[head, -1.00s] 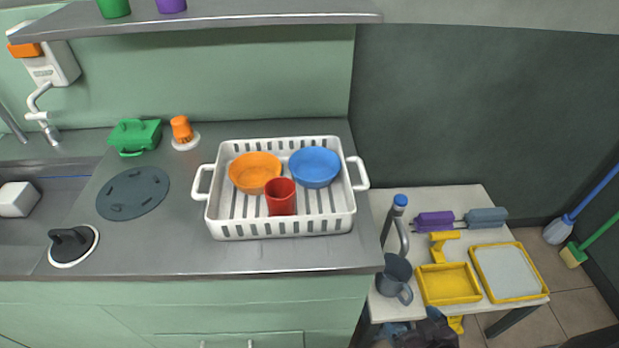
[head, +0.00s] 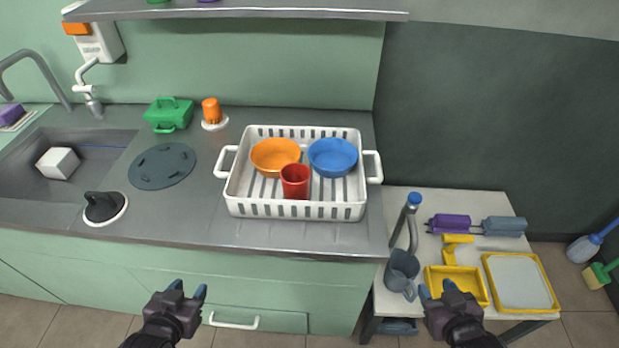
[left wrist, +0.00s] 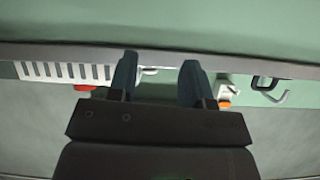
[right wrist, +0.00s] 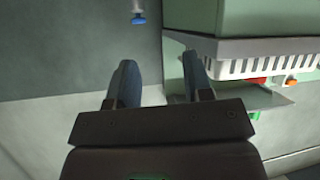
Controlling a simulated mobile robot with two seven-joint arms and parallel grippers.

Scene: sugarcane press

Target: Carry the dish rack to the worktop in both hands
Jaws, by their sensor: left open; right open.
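The white dish rack (head: 295,210) stands upright on the grey worktop (head: 180,222), near its right end. It has a loop handle at its left (head: 225,161) and right (head: 373,166). It holds an orange bowl (head: 274,155), a blue bowl (head: 333,156) and a red cup (head: 295,181). My left gripper (head: 187,290) is open and empty, in front of the worktop and below its edge. My right gripper (head: 437,290) is open and empty, in front of the side table. Part of the rack also shows in the left wrist view (left wrist: 60,72) and the right wrist view (right wrist: 235,68).
The sink (head: 95,150) lies left. A green box (head: 168,115), orange-topped item (head: 211,113), dark round mat (head: 162,166) and black-handled disc (head: 104,208) are on the worktop. A shelf (head: 240,12) hangs above. The side table (head: 480,202) holds a grey mug (head: 402,270) and yellow trays (head: 520,282).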

